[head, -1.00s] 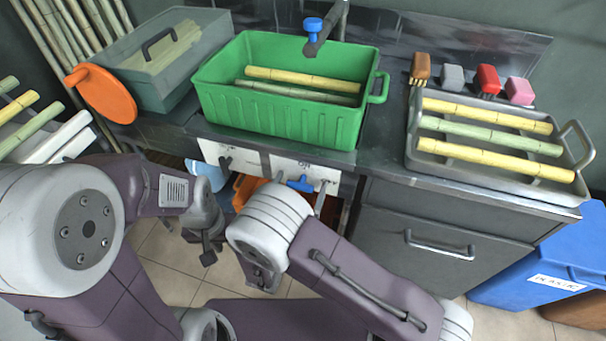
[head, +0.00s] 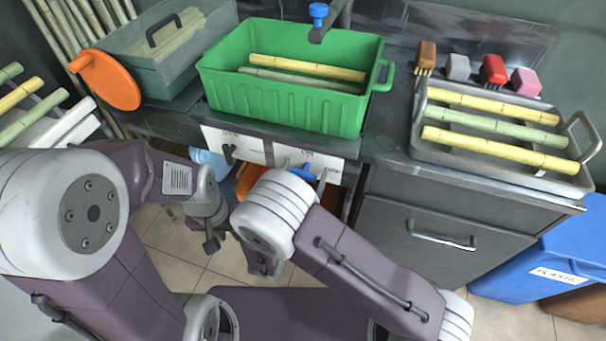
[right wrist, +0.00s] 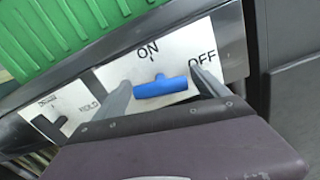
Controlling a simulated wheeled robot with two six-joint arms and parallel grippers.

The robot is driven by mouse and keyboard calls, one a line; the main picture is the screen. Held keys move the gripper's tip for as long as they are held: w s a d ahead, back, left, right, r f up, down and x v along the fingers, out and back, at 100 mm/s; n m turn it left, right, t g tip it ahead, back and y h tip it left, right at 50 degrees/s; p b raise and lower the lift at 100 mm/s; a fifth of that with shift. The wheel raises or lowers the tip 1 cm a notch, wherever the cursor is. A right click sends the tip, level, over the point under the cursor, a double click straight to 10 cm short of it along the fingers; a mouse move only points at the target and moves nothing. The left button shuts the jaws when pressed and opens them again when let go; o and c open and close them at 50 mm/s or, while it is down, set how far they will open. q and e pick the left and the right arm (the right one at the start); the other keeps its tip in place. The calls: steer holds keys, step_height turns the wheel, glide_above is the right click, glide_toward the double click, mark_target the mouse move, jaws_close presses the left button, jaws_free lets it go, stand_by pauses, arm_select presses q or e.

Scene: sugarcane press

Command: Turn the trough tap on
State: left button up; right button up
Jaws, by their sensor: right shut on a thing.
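A blue tap handle (head: 303,173) sits on a white plate marked ON and OFF on the counter front, below the green trough (head: 285,100). In the right wrist view the handle (right wrist: 165,88) lies almost level, slightly tilted, below ON and left of OFF. My right gripper (right wrist: 162,90) has a finger at each end of the handle and is shut on it. In the head view my right arm hides part of this gripper. A spout with a blue knob (head: 318,10) hangs over the trough. My left gripper (head: 211,240) is low in front of the counter, away from the handle; its opening is unclear.
A second plate with a black switch (right wrist: 52,124) is left of the handle. A grey tray (head: 545,180) of cane stands at right, with several brushes behind it. A blue bin (head: 545,255) stands at lower right. An orange disc (head: 108,82) is at left.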

steer(key=m+b, duration=0.1)
steer(key=m, duration=0.1)
steer(key=shift+f+m, duration=0.2)
steer(key=shift+m, duration=0.2)
steer(key=m+b, duration=0.1)
steer(key=m, duration=0.1)
steer(key=shift+m+b, duration=0.3)
steer(key=shift+m, duration=0.1)
steer(key=m+b, duration=0.2)
steer(key=shift+m, duration=0.4)
steer(key=shift+m+b, duration=0.55)
steer(key=shift+m, duration=0.25)
steer(key=shift+r, duration=0.1)
steer(key=o, duration=1.3)
steer(key=shift+c, duration=0.2)
